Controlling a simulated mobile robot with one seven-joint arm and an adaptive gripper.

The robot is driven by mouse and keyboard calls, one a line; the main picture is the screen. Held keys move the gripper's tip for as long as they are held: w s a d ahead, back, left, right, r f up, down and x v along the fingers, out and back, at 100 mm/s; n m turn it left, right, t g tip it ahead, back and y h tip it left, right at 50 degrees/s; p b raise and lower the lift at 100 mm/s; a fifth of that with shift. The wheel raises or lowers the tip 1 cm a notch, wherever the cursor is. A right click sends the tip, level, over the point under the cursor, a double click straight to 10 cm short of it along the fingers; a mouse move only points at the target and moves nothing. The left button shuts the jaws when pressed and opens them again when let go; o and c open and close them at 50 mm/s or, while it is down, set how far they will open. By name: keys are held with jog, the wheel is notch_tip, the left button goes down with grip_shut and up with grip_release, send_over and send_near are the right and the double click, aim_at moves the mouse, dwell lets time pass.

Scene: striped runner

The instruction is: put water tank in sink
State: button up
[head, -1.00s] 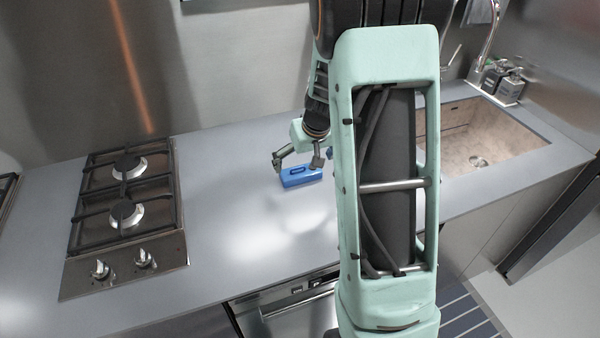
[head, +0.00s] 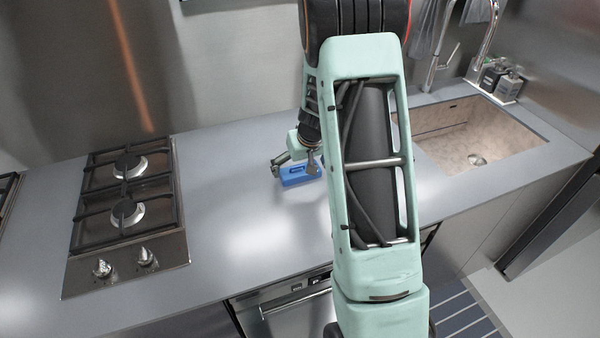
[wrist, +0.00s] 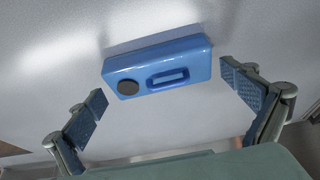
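The water tank (head: 297,178) is a small blue box with a moulded handle, lying on the grey counter between the stove and the sink. In the wrist view the tank (wrist: 190,58) shows its handle and a dark round cap. My gripper (head: 295,168) is at the tank in the head view. In the wrist view my gripper (wrist: 167,100) is open, with one finger pad to each side of the tank and nothing between them. The tank lies a little ahead of the fingertips. The sink (head: 470,140) is a brownish basin at the right, partly hidden by my arm.
A gas stove (head: 128,205) with black grates is at the left. A tall faucet (head: 484,45) and soap bottles (head: 503,80) stand behind the sink. The counter (head: 235,235) around the tank is mostly clear.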

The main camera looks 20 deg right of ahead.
jog(key=c, duration=1)
jog(key=shift+r, duration=0.1)
